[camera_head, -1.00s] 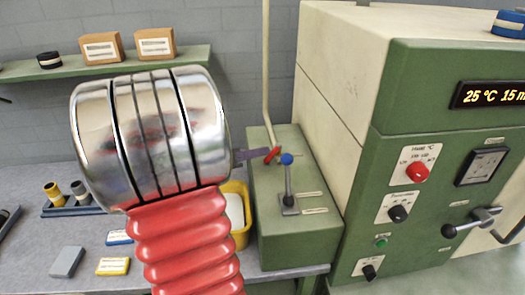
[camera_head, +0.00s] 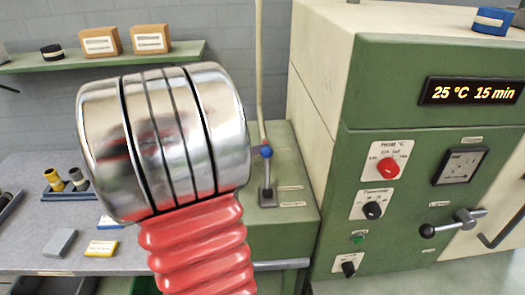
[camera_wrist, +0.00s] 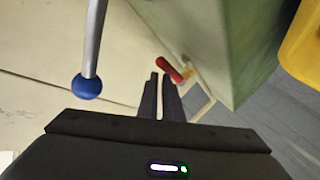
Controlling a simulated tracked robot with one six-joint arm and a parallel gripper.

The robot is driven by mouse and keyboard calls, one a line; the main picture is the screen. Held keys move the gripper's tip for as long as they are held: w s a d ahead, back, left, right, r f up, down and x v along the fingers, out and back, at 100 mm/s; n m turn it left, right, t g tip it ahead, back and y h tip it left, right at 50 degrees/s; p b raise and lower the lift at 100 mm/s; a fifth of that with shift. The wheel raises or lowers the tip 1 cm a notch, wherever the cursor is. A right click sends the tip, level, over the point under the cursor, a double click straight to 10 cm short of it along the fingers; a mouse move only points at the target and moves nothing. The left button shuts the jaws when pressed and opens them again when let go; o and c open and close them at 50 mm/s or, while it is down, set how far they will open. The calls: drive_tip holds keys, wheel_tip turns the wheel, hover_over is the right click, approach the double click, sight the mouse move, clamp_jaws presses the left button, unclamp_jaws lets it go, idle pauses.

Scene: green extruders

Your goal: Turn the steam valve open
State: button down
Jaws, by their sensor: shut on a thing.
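The steam valve's red handle (camera_wrist: 169,70) shows in the wrist view, on a pale pipe (camera_wrist: 193,80) beside a green block. My gripper (camera_wrist: 160,78) is at it, its two dark fingers nearly together and shut on the handle's end. The right fingertip overlaps the handle; the exact grip is hard to see. In the head view my arm hides the gripper and most of the valve; only a bit of red (camera_head: 263,143) shows above the green block (camera_head: 285,235).
A lever with a blue ball (camera_head: 266,151) stands on the green block, close to my arm; the ball is left of my fingers in the wrist view (camera_wrist: 87,86). The large green machine (camera_head: 440,150) is to the right. A yellow bin (camera_wrist: 306,45) is near the block.

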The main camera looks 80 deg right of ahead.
drive_tip(key=shift+s+f, duration=0.3)
drive_tip(key=shift+s, duration=0.45)
drive_tip(key=shift+s+a, duration=0.1)
drive_tip(key=w+v, duration=0.1)
drive_tip(key=v, duration=1.3)
drive_tip(key=shift+d+r, duration=0.3)
idle(0.5)
